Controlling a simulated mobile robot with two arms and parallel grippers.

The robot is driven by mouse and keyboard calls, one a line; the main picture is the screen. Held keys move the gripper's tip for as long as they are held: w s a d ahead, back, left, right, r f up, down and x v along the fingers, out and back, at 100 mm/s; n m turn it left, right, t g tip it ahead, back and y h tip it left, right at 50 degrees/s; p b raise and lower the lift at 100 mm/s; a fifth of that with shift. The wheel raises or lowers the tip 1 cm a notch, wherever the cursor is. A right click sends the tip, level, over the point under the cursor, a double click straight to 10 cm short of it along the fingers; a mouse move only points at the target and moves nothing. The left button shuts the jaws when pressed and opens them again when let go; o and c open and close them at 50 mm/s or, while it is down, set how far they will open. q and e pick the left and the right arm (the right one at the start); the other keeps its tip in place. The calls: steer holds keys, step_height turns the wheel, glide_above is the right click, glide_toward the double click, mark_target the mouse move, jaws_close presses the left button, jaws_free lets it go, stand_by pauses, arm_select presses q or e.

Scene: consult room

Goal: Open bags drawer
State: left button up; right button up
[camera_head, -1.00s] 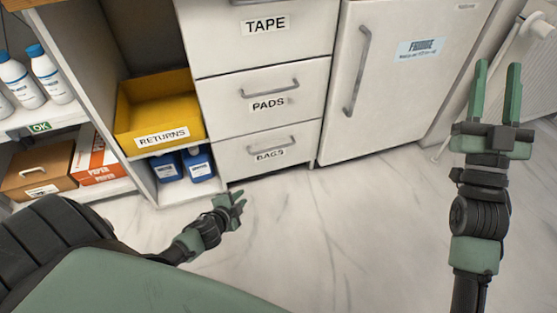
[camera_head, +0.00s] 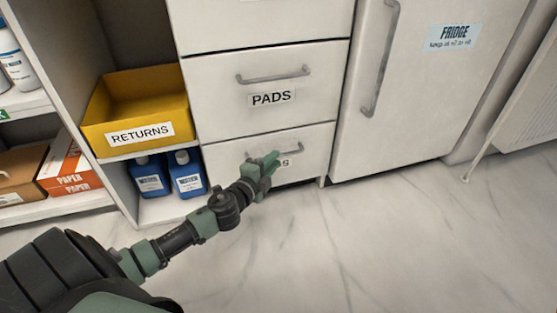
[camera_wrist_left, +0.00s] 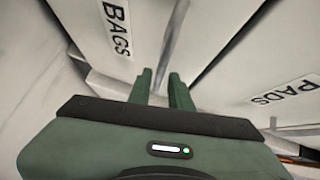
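The bags drawer (camera_head: 225,158) is the lowest white drawer and looks flush with the cabinet in the head view. My left gripper (camera_head: 271,160) is in front of it, covering most of its label and part of its silver handle (camera_head: 300,148). In the left wrist view the BAGS label (camera_wrist_left: 117,27) shows upper left. There the handle (camera_wrist_left: 174,40) runs down towards the gap between my left gripper's two green fingers (camera_wrist_left: 162,88). The fingers are apart, and I see no clear contact with the handle. My right gripper is out of view.
The pads drawer (camera_head: 215,90) is directly above. The fridge (camera_head: 430,100) stands to the right. A yellow returns bin (camera_head: 100,130) and blue bottles (camera_head: 150,176) are on the left shelves. The marble floor (camera_head: 400,240) in front is clear.

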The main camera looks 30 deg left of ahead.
arm_select(q)
steer(key=shift+w+a+f+b, duration=0.15)
steer(key=shift+w+b, duration=0.1)
steer(key=shift+w, duration=0.65)
steer(key=shift+w+f+b, duration=0.1)
steer(key=shift+w+b, duration=0.15)
steer(key=shift+w, duration=0.6)
jaws_close()
